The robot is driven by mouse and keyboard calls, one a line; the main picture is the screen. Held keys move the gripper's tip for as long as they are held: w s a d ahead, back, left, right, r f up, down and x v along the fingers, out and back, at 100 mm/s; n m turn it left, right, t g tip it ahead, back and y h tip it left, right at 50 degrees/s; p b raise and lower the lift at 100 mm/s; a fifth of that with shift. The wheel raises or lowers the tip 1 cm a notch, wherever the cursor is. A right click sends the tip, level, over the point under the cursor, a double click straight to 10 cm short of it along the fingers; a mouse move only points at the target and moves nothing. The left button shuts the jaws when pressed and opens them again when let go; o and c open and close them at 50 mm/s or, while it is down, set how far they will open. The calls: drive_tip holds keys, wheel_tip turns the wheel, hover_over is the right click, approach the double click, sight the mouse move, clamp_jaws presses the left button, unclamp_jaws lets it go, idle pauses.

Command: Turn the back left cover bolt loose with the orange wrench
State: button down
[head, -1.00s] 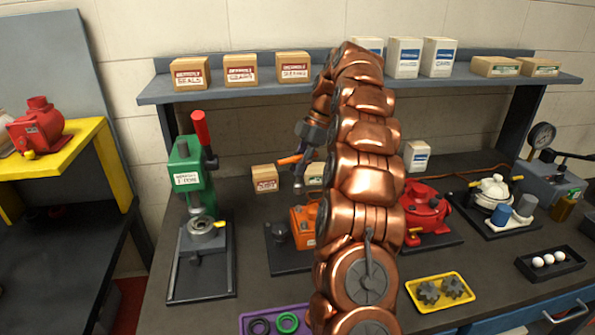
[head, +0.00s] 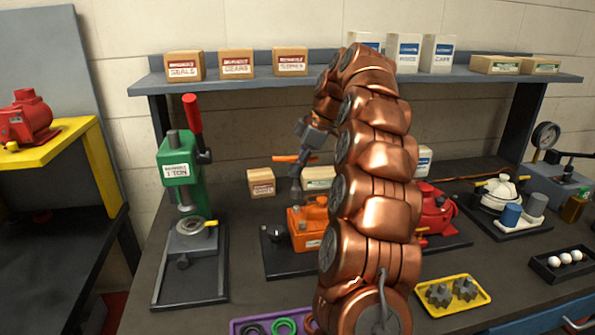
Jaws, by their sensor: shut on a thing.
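The orange motor (head: 310,214) sits on a dark base plate on the bench, left of my arm. My arm hides its right part. My gripper (head: 305,153) is above the motor, pointing down, shut on the orange wrench (head: 287,158). The wrench has an orange crossbar and a grey shaft (head: 295,185) hanging roughly upright over the motor's back left area. The shaft's lower end looks close to the motor's top. I cannot tell whether it touches a bolt.
A green press (head: 183,172) stands left of the motor, a red motor (head: 437,212) right behind my arm. A purple tray (head: 240,326) and a yellow tray (head: 452,308) lie in front. A shelf (head: 222,83) with boxes runs above the back.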

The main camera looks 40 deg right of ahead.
drive_tip(key=shift+r+m, duration=0.1)
drive_tip(key=shift+m, duration=0.2)
drive_tip(key=shift+m+t+h+p, duration=0.5)
drive_tip(key=shift+m+p, duration=0.15)
drive_tip(key=shift+m, duration=0.65)
drive_tip(key=shift+s+f+m+p, duration=0.1)
drive_tip(key=shift+f+m+p, duration=0.1)
drive_tip(key=shift+m+p, duration=0.55)
drive_tip(key=shift+m+t+h+p, duration=0.4)
drive_tip(key=shift+m+h+p, duration=0.2)
drive_tip(key=shift+m+p, duration=0.6)
drive_tip(key=shift+a+f+m+h, duration=0.15)
drive_tip(key=shift+m+h, duration=0.15)
drive_tip(key=shift+m, duration=0.35)
drive_tip(key=shift+f+m+h, duration=0.15)
drive_tip(key=shift+m+h, duration=0.15)
drive_tip(key=shift+m, duration=0.3)
drive_tip(key=m+h+p, duration=0.1)
drive_tip(key=m, duration=0.2)
drive_tip(key=shift+f, duration=0.2)
drive_tip(key=m+h+p, duration=0.1)
drive_tip(key=m, duration=0.3)
drive_tip(key=shift+f+h+p, duration=0.1)
drive_tip(key=shift+h+p, duration=0.3)
drive_tip(key=m, duration=0.2)
drive_tip(key=m+g+h+p, duration=0.1)
drive_tip(key=m, duration=0.1)
drive_tip(key=shift+f+m+h+p, duration=0.3)
drive_tip(key=shift+f+m, duration=0.1)
drive_tip(key=shift+a, duration=0.1)
